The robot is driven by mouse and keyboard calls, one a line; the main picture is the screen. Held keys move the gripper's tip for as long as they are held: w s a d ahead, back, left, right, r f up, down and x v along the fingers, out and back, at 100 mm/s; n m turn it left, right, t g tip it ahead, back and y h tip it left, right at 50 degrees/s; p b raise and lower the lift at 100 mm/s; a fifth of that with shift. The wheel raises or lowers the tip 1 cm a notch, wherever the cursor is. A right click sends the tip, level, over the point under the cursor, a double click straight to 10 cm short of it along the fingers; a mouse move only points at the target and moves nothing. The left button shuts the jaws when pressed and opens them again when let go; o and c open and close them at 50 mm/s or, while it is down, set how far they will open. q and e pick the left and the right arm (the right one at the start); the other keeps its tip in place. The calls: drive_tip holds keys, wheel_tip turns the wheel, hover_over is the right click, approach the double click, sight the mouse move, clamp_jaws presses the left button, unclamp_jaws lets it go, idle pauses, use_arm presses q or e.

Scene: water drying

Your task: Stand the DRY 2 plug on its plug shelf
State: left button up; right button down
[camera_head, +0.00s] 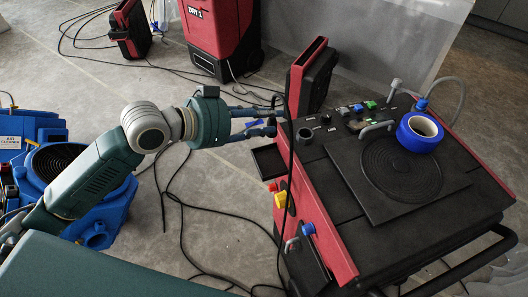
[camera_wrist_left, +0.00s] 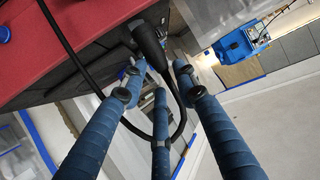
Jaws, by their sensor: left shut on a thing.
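My left gripper (camera_head: 272,128) reaches in from the left to the near left edge of the black-and-red machine. In the left wrist view its blue fingers (camera_wrist_left: 158,78) are shut on a black plug (camera_wrist_left: 148,42), with a black cable (camera_wrist_left: 62,35) looping from it. No label on the plug is legible. In the head view the plug is too small to make out clearly. A small black shelf (camera_head: 268,162) juts from the machine's left side, just below the gripper; the plug is apart from it. My right gripper is not in view.
The machine's top (camera_head: 340,195) carries a blue tape roll (camera_head: 404,140) and a round black grille. A red machine marked DRY 1 (camera_head: 215,30) stands behind. A blue air cleaner (camera_head: 100,205) stands at left. Black cables (camera_head: 180,225) lie on the floor.

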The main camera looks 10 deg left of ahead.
use_arm(q)
wheel_tip(320, 180, down, 12)
drive_tip(key=shift+r, duration=0.15)
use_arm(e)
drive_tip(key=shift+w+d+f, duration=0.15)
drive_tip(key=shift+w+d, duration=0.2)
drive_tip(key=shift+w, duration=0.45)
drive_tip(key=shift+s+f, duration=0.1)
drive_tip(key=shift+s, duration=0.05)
use_arm(q)
drive_tip(key=o, duration=1.2)
